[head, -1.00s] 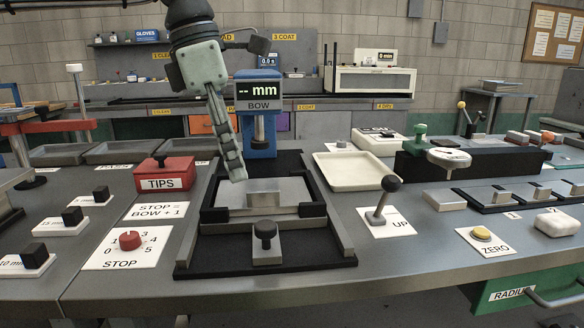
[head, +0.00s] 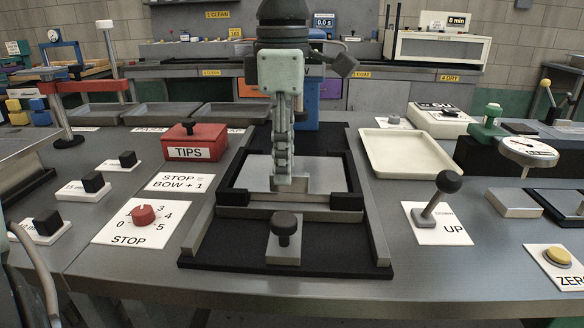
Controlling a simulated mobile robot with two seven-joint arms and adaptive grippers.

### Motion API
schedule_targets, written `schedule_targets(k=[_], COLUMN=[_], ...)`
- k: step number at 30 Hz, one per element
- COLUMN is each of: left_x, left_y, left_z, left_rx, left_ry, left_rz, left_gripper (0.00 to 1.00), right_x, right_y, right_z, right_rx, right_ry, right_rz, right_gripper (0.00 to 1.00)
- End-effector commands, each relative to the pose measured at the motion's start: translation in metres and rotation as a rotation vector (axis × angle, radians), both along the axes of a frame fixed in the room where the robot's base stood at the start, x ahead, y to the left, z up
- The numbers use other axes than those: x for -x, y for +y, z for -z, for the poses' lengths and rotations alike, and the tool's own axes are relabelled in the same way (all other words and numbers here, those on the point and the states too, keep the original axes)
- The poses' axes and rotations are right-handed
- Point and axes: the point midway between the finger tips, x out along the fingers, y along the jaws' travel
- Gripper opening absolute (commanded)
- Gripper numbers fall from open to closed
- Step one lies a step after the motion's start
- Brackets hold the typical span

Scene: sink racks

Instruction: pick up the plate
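A flat light-grey metal plate (head: 255,169) lies inside a black frame on the press bed in the middle of the bench.
A black knob (head: 285,227) stands in front of the frame. A blue BOW display post (head: 307,140) rises behind my gripper. A red TIPS box (head: 194,143) is left, an empty cream tray (head: 408,155) right, and an UP lever (head: 437,198) front right.

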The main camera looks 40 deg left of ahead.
Motion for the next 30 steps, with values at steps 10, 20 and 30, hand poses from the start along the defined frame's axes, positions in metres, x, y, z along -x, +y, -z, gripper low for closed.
schedule_targets(k=[10,20,30], left_x=[-0.0001,-0.0002,-0.0005], left_y=[0.0,0.0,-0.0001], left_z=[0.0049,0.0046,0.0038], left_rx=[0.0,0.0,0.0], left_ry=[-0.001,-0.001,-0.004], left_rz=[-0.001,-0.001,-0.001], left_gripper=[0.28,0.0,0.0], right_x=[-0.0005,-0.002,-0.0024], right_y=[0.0009,0.0005,-0.0004], right_z=[0.0008,-0.0007,-0.0013], right_rx=[-0.002,-0.002,0.0], right_ry=[0.0,-0.004,-0.004], right_rz=[0.0,0.0,0.002], right_gripper=[0.49,0.49,0.49])
